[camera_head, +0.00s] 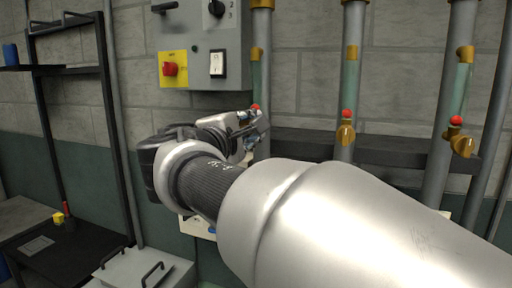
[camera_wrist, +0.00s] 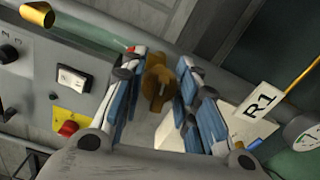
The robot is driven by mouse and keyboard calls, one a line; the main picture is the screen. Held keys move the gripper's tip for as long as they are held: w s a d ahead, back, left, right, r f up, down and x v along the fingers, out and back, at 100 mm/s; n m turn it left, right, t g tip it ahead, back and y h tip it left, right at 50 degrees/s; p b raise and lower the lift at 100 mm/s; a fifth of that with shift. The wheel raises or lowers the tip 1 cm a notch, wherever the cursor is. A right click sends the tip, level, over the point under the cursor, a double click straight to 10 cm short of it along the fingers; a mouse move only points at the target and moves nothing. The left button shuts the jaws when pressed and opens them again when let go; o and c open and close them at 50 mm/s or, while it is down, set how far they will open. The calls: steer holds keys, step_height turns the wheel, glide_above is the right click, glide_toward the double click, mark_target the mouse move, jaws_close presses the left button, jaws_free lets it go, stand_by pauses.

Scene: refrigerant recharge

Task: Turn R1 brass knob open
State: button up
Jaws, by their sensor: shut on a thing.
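The R1 brass knob (camera_wrist: 157,82) shows between my fingers in the wrist view, with the white R1 label (camera_wrist: 258,112) to its right. My gripper (camera_wrist: 160,92) has blue-padded fingers on both sides of the knob and is shut on it. In the head view my gripper (camera_head: 251,127) is at the leftmost pipe, just below a small red tip (camera_head: 256,107). The gripper hides most of the knob there.
Two more pipes carry brass valves with red tips, a middle one (camera_head: 346,132) and a right one (camera_head: 458,138). A grey control box (camera_head: 205,60) with a red switch (camera_head: 170,69) is above my gripper. A black bench (camera_head: 75,245) stands at lower left.

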steer(key=shift+f+m+b, duration=0.1)
steer(key=shift+m+b, duration=1)
steer(key=shift+b, duration=0.15)
steer(key=o, duration=1)
steer(key=v, duration=1.2)
